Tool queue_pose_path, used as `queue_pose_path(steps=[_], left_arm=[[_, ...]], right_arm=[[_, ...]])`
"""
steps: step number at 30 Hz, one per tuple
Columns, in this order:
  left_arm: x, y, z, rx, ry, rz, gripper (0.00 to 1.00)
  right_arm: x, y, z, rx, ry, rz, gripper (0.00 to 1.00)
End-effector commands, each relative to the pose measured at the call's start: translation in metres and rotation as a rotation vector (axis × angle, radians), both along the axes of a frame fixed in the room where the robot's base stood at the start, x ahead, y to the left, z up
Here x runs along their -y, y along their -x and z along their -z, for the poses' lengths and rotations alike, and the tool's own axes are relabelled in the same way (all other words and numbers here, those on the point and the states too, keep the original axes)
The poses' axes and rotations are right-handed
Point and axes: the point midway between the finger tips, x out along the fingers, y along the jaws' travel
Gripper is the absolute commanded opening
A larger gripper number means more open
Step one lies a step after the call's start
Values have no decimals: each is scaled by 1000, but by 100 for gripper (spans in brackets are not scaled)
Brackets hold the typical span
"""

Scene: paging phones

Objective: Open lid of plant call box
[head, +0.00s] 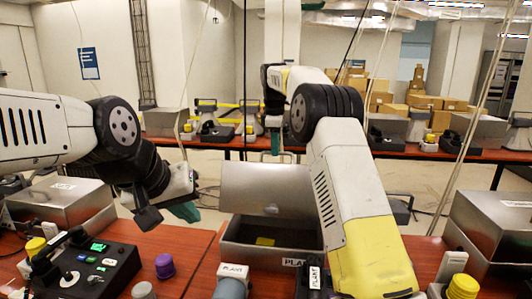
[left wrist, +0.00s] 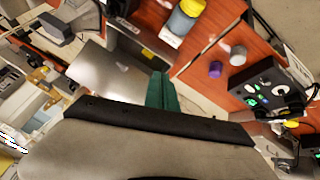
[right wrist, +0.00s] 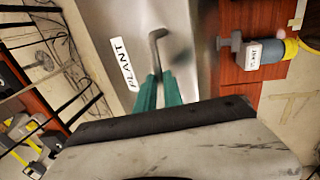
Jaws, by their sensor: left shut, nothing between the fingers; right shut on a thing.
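The plant call box (head: 285,258) is a grey metal box on the red-brown table, with a PLANT label on its front. Its lid (head: 265,188) stands raised, and a yellow item (head: 265,241) shows inside. The lid's outer face (right wrist: 185,25) shows in the right wrist view with a PLANT label and a bent handle (right wrist: 155,48). My right gripper (head: 275,145) is behind the raised lid, its green fingers (right wrist: 160,88) shut on the handle. My left gripper (head: 186,211) is shut and empty, left of the lid. The lid also shows in the left wrist view (left wrist: 100,72).
Closed metal boxes stand left (head: 62,200) and right (head: 497,225). A second table (head: 345,150) is behind.

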Motion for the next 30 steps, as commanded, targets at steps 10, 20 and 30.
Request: queue_pose_path(steps=[10,20,30], left_arm=[[70,-110,-29,-31,638,-584,0],[119,-205,-38,-194,1364,-1169,0],[136,-267,-24,-388,1990,-1633,0]], right_arm=[[2,0,7,-9,5,1,0],[2,0,7,-9,5,2,0],[2,0,7,-9,5,2,0]])
